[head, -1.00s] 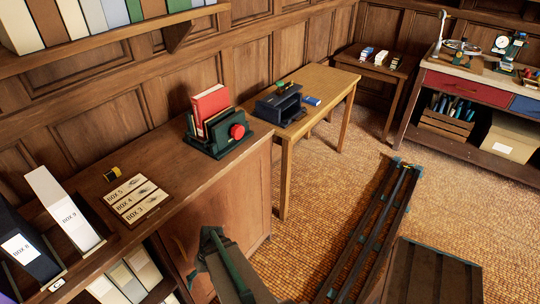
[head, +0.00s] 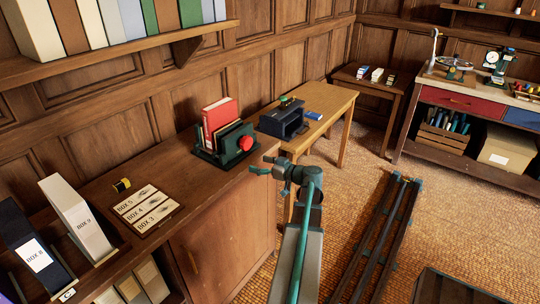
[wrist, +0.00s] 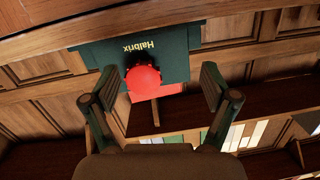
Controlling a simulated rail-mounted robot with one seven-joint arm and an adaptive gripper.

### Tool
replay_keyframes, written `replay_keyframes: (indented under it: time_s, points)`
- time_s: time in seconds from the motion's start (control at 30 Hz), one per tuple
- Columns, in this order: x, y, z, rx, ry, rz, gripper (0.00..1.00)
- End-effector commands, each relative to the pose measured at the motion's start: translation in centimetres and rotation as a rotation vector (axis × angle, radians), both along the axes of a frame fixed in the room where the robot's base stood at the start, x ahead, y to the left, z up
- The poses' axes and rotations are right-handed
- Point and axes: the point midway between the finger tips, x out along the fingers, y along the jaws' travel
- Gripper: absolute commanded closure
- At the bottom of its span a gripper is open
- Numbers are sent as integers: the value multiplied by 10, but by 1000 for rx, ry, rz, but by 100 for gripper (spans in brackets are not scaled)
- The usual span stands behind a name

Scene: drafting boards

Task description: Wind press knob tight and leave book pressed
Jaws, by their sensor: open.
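The dark green press (head: 232,147) stands on the wooden cabinet top, with a round red knob (head: 246,143) on its front face. A red book (head: 219,115) stands upright in it, with other thin books or boards beside it. My gripper (head: 266,166) is open and empty, in front of the press and apart from the knob. In the wrist view the picture is upside down; the red knob (wrist: 143,80) appears between the open fingers, nearer the left one, beyond their tips. The press face (wrist: 175,62) bears the word Halbrix. I cannot tell whether the book is clamped.
Box files (head: 75,218), a label board (head: 147,210) and a small yellow-black object (head: 121,185) are on the cabinet to the left. A dark blue device (head: 281,121) stands on the light table (head: 335,105) behind. A shelf (head: 130,50) hangs above.

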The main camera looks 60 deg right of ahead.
Motion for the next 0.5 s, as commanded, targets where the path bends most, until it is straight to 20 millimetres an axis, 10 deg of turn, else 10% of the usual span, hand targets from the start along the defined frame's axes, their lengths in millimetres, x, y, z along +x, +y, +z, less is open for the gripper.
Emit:
replay_keyframes:
  time_s: [0.2, 0.5]
  points:
    - [-19, -31, 41, -127, -108, -48, 15]
    - [-1, -34, 49, -138, -117, -50, 15]
